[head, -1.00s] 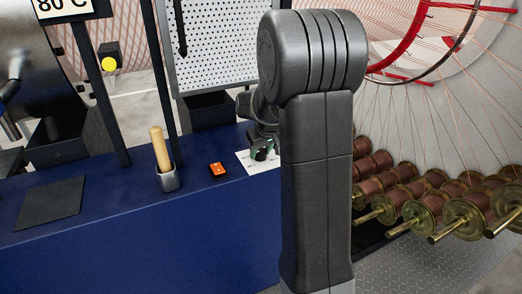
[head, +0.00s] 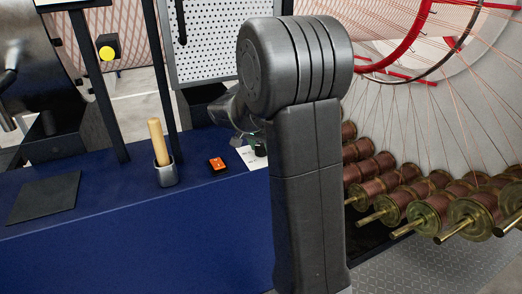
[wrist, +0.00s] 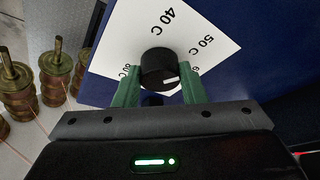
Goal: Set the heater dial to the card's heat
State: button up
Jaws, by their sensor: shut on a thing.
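The heater dial is a black round knob (wrist: 158,66) on a white scale sheet (wrist: 130,32), seen in the wrist view. Its white mark points to the lower right of that view. The scale shows "40 C" at the top, "50 C" at the right and a partly covered "6" below it; a label at the left is partly hidden. My gripper (wrist: 160,70) has its green fingers shut on the knob, one on each side. In the head view the dial (head: 261,149) shows beside my arm. Only the bottom edge of the card (head: 62,3) is in view, its text cut off.
A wooden-handled tool in a metal holder (head: 164,165), an orange-and-black switch (head: 217,165) and a dark mat (head: 44,198) are on the blue bench (head: 110,217). A perforated panel (head: 215,45) stands behind.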

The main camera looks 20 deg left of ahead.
jog(key=m+h, duration=0.1)
jog(key=m, duration=0.2)
jog(key=m+h, duration=0.1)
jog(key=m, duration=0.2)
jog(key=shift+a+g+b, duration=0.15)
jog(key=shift+g+b, duration=0.15)
jog(key=shift+g, duration=0.1)
dwell(0.3)
jog(key=o, duration=1)
jog(key=shift+r, duration=0.1)
jog(key=p+v, duration=0.1)
jog(key=v, duration=0.6)
jog(key=shift+a+r, duration=0.15)
jog(key=shift+a, duration=0.05)
